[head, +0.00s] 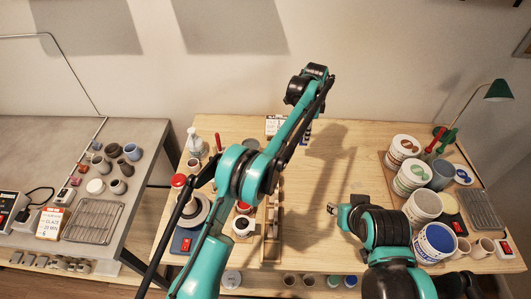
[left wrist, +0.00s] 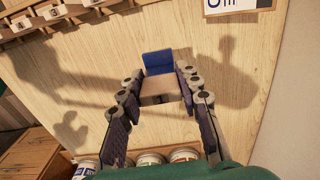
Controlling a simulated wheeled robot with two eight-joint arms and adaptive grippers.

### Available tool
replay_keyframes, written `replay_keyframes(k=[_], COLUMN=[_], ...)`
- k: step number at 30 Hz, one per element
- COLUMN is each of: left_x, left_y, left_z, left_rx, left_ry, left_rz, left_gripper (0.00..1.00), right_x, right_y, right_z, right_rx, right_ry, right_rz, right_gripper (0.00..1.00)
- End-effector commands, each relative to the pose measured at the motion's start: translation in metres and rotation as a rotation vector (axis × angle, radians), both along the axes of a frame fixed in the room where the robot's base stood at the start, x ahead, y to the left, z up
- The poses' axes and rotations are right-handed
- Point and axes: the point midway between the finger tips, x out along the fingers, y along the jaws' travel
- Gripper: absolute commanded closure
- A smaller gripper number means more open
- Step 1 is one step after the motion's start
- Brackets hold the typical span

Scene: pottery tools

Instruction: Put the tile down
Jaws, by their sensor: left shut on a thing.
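In the left wrist view, my left gripper (left wrist: 159,88) is shut on the tile (left wrist: 158,62). The tile has a blue glazed end and a bare beige-brown part, and its sides sit between the two fingers. It appears to be above the wooden table, though I cannot tell how high. In the head view, my left arm hides most of the gripper; a small blue patch (head: 306,136) beside the arm is probably the tile. My right gripper (head: 336,211) is low over the table's middle right; its finger opening is unclear.
A wooden rack (left wrist: 52,16) with labelled slots is at the upper left of the left wrist view. A white card (head: 275,124) stands at the table's back. Several tubs (head: 413,176) crowd the right side. Bare wood (head: 345,150) lies between card and tubs.

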Motion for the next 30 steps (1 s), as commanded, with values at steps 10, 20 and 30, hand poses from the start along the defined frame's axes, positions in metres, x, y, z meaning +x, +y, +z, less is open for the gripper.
replay_keyframes(k=[10, 20, 30], left_x=[0.0, 0.0, 0.0], left_y=[0.082, 0.106, 0.106], left_z=[-0.049, -0.069, -0.104], left_rx=[0.0, 0.0, 0.0], left_ry=[0.0, 0.0, 0.0], left_rz=[0.005, 0.002, 0.002], left_gripper=[0.96, 0.96, 0.96], right_x=[0.0, 0.0, 0.0], right_y=[0.0, 0.0, 0.0], right_z=[-0.013, -0.016, -0.022], right_rx=[0.0, 0.0, 0.0], right_ry=[0.0, 0.0, 0.0], right_rz=[0.0, 0.0, 0.0], right_gripper=[0.63, 0.63, 0.63])
